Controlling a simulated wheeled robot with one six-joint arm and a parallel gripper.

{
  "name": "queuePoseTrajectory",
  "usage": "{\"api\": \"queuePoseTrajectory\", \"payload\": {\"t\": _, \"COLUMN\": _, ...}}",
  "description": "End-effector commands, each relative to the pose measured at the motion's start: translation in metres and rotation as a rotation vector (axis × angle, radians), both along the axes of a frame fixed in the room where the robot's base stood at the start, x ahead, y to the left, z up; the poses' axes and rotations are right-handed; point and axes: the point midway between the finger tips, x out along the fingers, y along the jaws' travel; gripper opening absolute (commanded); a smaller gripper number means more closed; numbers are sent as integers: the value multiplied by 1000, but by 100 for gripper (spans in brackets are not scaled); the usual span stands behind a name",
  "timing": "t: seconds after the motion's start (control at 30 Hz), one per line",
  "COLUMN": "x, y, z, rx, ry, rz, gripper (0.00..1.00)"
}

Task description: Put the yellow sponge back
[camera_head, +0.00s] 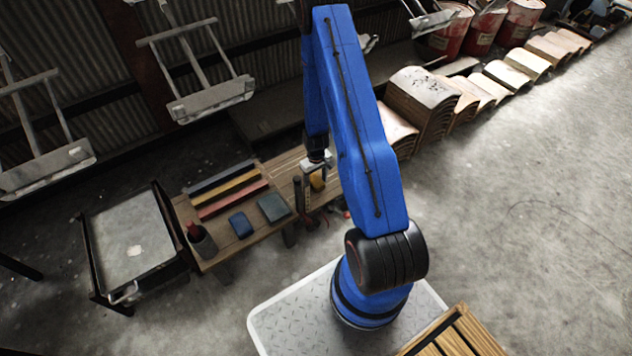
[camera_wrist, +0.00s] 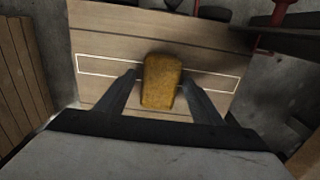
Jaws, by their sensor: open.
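The yellow sponge (camera_wrist: 161,82) lies between the two fingers of my gripper (camera_wrist: 159,76) in the wrist view, over a wooden top (camera_wrist: 110,28) with a thin white rectangular outline (camera_wrist: 92,64). The sponge crosses the outline. The fingers are open, one on each side of it, and I cannot tell whether either touches it. In the head view the sponge (camera_head: 317,181) shows as a small yellow patch just below my gripper (camera_head: 317,166), partly hidden by it.
A wooden bench (camera_head: 262,225) holds coloured bars (camera_head: 230,192), a blue block (camera_head: 241,224), a dark green block (camera_head: 273,207) and a dark cup (camera_head: 203,243). A black-framed cart (camera_head: 112,238) stands at left. Stacked curved boards (camera_head: 424,100) stand at right. Metal hangers (camera_head: 208,98) hang above.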

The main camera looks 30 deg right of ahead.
Motion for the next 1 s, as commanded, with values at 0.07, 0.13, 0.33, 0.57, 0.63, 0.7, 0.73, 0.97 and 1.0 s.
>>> {"api": "queuePoseTrajectory", "payload": {"t": 0.07, "x": 1, "y": 0, "z": 8, "rx": -1, "ry": -2, "rz": 0, "gripper": 61}}
{"api": "queuePoseTrajectory", "payload": {"t": 0.13, "x": 1, "y": 0, "z": 17, "rx": -1, "ry": -2, "rz": 1, "gripper": 61}}
{"api": "queuePoseTrajectory", "payload": {"t": 0.33, "x": 1, "y": 0, "z": 47, "rx": -1, "ry": -2, "rz": 1, "gripper": 61}}
{"api": "queuePoseTrajectory", "payload": {"t": 0.57, "x": 1, "y": 0, "z": 81, "rx": -1, "ry": -2, "rz": 1, "gripper": 61}}
{"api": "queuePoseTrajectory", "payload": {"t": 0.63, "x": 1, "y": 0, "z": 91, "rx": -2, "ry": -3, "rz": 1, "gripper": 61}}
{"api": "queuePoseTrajectory", "payload": {"t": 0.7, "x": 1, "y": 0, "z": 99, "rx": -1, "ry": -2, "rz": 1, "gripper": 61}}
{"api": "queuePoseTrajectory", "payload": {"t": 0.73, "x": 1, "y": 0, "z": 102, "rx": -1, "ry": -2, "rz": 0, "gripper": 61}}
{"api": "queuePoseTrajectory", "payload": {"t": 0.97, "x": 1, "y": 0, "z": 116, "rx": -1, "ry": -1, "rz": 0, "gripper": 61}}
{"api": "queuePoseTrajectory", "payload": {"t": 1.0, "x": 1, "y": 0, "z": 119, "rx": -2, "ry": -2, "rz": 0, "gripper": 61}}
